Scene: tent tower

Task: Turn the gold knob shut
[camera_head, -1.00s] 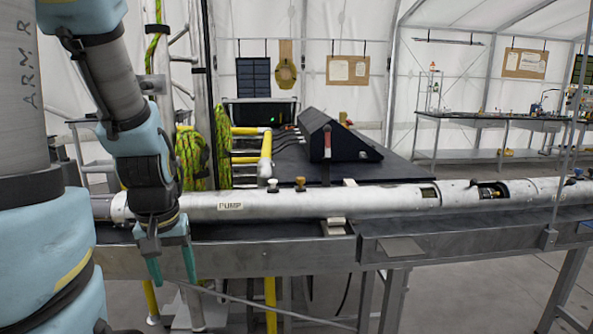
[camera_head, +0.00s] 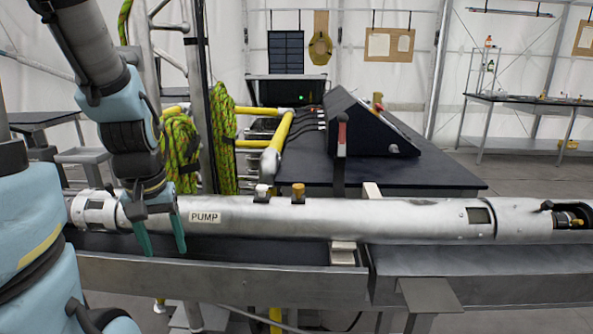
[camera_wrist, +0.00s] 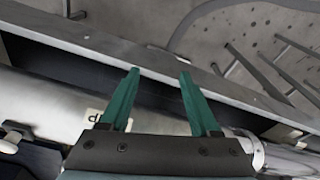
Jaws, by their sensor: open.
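The gold knob (camera_head: 298,190) stands upright on a dark fitting on top of the silver pipe (camera_head: 380,215), just right of a white knob (camera_head: 262,191). My gripper (camera_head: 164,246) is open and empty, its green fingers pointing down in front of the pipe, left of the PUMP label (camera_head: 205,217) and well left of the gold knob. In the wrist view my gripper (camera_wrist: 159,73) is spread above the dark bench edge, with a white knob (camera_wrist: 9,142) at the left edge. The gold knob is not visible there.
The pipe rests on a metal bench (camera_head: 220,281) with pale support blocks (camera_head: 343,252). Behind it are a black console (camera_head: 365,125), yellow pipes (camera_head: 270,155) and green-yellow rope coils (camera_head: 180,158). The space above the gold knob is clear.

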